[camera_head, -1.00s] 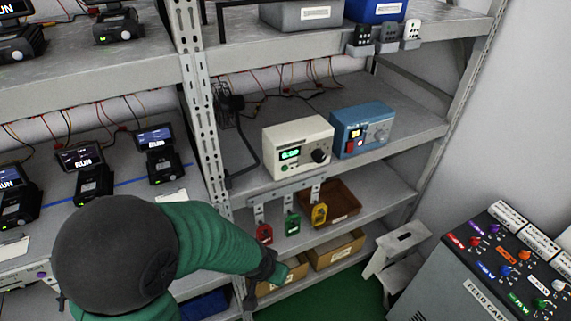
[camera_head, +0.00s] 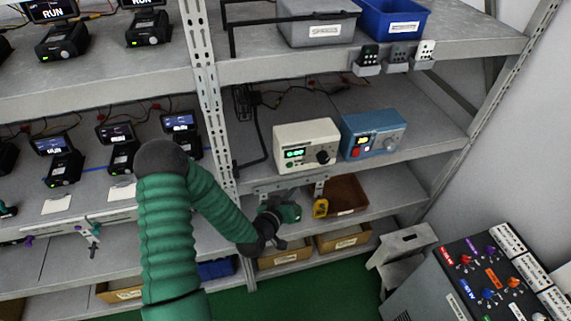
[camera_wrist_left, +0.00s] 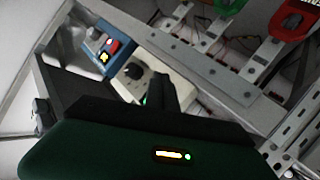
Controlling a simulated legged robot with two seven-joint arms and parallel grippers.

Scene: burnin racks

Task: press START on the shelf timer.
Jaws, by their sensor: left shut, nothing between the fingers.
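A cream box (camera_head: 306,146) with a lit green display, a small green button and a black knob stands on the middle shelf. A blue box (camera_head: 374,135) with a yellow display, a red button and a knob stands to its right. I cannot read which one is labelled as the timer. My left gripper (camera_head: 291,212) is shut and empty, below and in front of the cream box, apart from it. In the left wrist view, its dark fingers (camera_wrist_left: 172,92) overlap the cream box (camera_wrist_left: 150,76), and the blue box (camera_wrist_left: 103,50) is beyond. My right gripper is not in view.
A bracket (camera_head: 285,184) under the shelf edge carries hanging tags; a yellow one (camera_head: 320,207) shows right of my gripper. A brown tray (camera_head: 347,194) sits on the lower shelf. A grey step stool (camera_head: 403,242) and a control console (camera_head: 480,275) stand at the right.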

